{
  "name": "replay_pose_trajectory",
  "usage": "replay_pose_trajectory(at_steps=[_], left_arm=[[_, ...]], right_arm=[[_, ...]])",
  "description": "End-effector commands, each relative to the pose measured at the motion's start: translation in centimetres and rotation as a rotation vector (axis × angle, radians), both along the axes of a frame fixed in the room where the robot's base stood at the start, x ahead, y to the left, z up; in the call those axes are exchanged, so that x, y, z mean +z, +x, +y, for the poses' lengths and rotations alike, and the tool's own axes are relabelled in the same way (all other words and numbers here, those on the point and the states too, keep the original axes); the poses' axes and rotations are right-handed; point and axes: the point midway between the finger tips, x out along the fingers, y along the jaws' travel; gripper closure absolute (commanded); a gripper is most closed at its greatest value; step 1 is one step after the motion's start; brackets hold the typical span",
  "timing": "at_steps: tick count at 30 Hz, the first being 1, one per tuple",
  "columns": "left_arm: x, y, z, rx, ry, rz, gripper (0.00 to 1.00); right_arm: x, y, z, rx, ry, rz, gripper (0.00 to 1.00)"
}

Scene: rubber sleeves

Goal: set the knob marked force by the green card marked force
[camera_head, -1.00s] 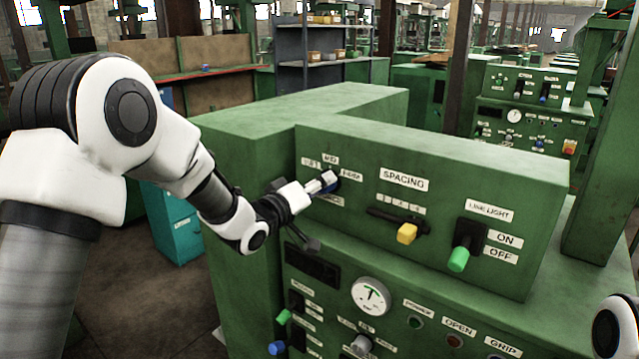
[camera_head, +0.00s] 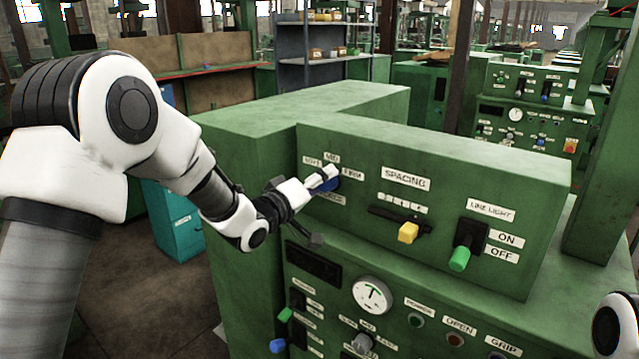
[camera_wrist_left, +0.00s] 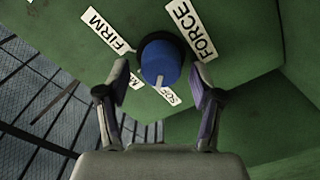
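The blue knob (camera_wrist_left: 160,64) sits on the green panel beside a white plate marked FORCE (camera_wrist_left: 192,30). A plate marked FIRM (camera_wrist_left: 107,31) is on its other side, and another plate (camera_wrist_left: 168,95) is partly hidden behind it. A pale mark shows on the knob's lower edge in the left wrist view. My left gripper (camera_wrist_left: 158,82) has one finger on each side of the knob, with gaps visible. In the head view, my left gripper (camera_head: 322,179) partly covers the knob (camera_head: 330,185). I cannot make out a green card marked force. My right gripper is out of view.
Right of the knob are a yellow slider (camera_head: 408,233) under the SPACING plate (camera_head: 405,179) and a green-tipped line light switch (camera_head: 460,258). A round gauge (camera_head: 372,295) and small levers are on the lower panel. A teal cabinet (camera_head: 172,222) stands at left.

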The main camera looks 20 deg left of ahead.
Motion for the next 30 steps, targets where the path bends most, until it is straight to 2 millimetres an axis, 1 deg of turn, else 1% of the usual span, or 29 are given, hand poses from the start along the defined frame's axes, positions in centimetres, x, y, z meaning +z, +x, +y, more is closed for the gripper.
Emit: replay_pose_trajectory(at_steps=[5, 8, 11, 15, 18, 21, 24, 30], left_arm=[[-0.2, -0.3, 0.1, 0.0, 0.0, 0.004, 0.34], [-0.1, -1.4, 0.6, 0.001, -0.001, 0.003, 0.34], [-0.1, -3.5, 1.4, 0.002, -0.004, 0.004, 0.34], [-0.1, -7.0, 2.7, 0.003, -0.006, 0.003, 0.34], [-0.1, -9.1, 3.5, 0.002, -0.006, 0.001, 0.34], [-0.1, -10.6, 4.0, 0.002, -0.005, 0.001, 0.34], [-0.1, -11.2, 4.2, 0.001, -0.003, 0.002, 0.34], [-0.2, -11.3, 4.2, 0.0, 0.0, 0.001, 0.34]], right_arm=[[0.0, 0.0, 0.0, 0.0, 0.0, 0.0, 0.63], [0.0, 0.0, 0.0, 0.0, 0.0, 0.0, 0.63], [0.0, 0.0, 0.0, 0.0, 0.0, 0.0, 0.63], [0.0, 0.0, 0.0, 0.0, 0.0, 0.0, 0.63], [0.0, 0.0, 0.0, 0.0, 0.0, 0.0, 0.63], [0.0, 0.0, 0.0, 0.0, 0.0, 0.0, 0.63], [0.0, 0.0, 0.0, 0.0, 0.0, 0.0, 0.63], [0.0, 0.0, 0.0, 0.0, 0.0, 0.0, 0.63]])
